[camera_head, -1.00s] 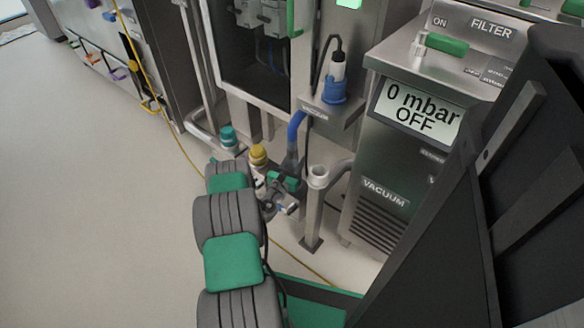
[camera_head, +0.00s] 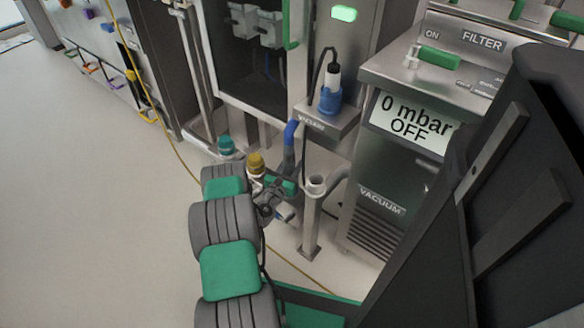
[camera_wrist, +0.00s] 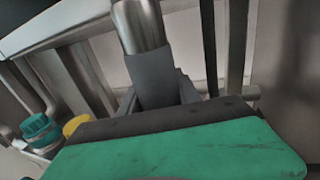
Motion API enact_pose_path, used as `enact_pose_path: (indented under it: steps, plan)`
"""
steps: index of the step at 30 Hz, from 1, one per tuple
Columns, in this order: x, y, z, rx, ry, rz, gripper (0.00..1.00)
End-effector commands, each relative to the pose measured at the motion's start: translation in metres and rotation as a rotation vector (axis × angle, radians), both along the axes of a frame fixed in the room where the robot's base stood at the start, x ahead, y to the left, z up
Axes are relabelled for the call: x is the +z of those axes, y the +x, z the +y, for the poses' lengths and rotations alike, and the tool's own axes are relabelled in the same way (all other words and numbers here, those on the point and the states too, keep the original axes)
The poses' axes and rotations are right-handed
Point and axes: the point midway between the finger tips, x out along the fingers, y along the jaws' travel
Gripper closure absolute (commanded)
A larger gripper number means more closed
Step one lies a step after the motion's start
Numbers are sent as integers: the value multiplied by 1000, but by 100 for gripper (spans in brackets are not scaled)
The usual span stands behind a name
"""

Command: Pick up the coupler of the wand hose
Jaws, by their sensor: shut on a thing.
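My gripper (camera_head: 277,188) is low beside the blue wand hose (camera_head: 291,133), left of the steel post with a round cup top. In the wrist view, a grey sleeve (camera_wrist: 160,78) with a bright metal tube above it stands between the jaws; it looks like the coupler. The jaws are shut on it. A wide green pad (camera_wrist: 185,155) covers the lower wrist view and hides the sleeve's lower end. In the head view the coupler is small and partly hidden by my gripper.
A teal cap (camera_head: 226,145) and a yellow cap (camera_head: 256,163) stand just left of the gripper. The steel post (camera_head: 311,225) and the vacuum cabinet (camera_head: 372,225) are to the right. A yellow cable (camera_head: 178,160) crosses the floor. The floor at left is clear.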

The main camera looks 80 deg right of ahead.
Motion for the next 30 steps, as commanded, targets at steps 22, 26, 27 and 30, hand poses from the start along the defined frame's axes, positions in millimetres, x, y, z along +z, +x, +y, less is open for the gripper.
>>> enact_pose_path:
  steps: [22,26,27,30]
  plan:
    - [104,73,112,1,-3,-1,100]
    - [106,76,117,-1,-1,-1,100]
    - [106,76,117,-1,-1,0,100]
    - [106,76,118,-1,-1,0,100]
